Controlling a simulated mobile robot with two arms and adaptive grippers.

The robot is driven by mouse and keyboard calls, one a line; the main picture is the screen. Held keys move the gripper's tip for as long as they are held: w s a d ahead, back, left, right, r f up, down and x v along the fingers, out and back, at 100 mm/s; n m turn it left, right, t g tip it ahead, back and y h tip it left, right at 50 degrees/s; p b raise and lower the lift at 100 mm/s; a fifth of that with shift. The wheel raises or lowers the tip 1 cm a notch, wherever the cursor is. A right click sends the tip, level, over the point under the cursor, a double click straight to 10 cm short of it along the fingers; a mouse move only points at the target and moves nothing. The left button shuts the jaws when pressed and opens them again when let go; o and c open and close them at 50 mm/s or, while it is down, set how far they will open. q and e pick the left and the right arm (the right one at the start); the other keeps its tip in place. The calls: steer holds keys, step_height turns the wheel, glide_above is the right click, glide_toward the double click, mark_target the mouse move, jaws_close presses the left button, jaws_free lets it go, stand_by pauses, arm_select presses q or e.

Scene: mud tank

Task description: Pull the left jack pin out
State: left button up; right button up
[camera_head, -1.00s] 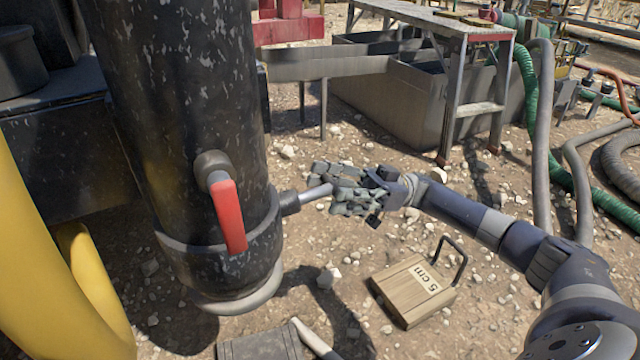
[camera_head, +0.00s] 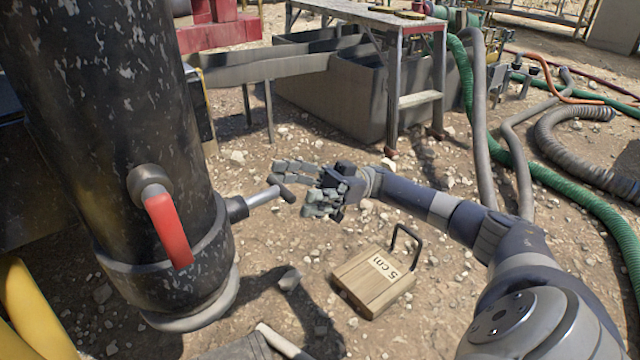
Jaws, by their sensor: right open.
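The jack pin (camera_head: 264,197) is a light metal rod with a dark T-shaped handle (camera_head: 282,188). It sticks out to the right from a dark collar (camera_head: 236,208) low on the black jack leg (camera_head: 125,110). My right gripper (camera_head: 293,189) is open, with its fingers pointing left at the handle. One finger is above the handle's level and the other is below it. The handle lies at the mouth of the open fingers, and I cannot tell whether they touch. My left gripper is not in view.
A red lever (camera_head: 168,230) hangs on the leg's front. A wooden block marked "5 cm" (camera_head: 372,280) with a black handle lies on the gravel below my right arm. A grey metal tank (camera_head: 340,95) and stand are behind. Green and grey hoses (camera_head: 590,205) run at the right.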

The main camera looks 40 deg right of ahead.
steer(key=v, duration=0.9)
steer(key=shift+d, duration=0.2)
steer(key=shift+s+f, duration=0.1)
steer(key=shift+s, duration=0.05)
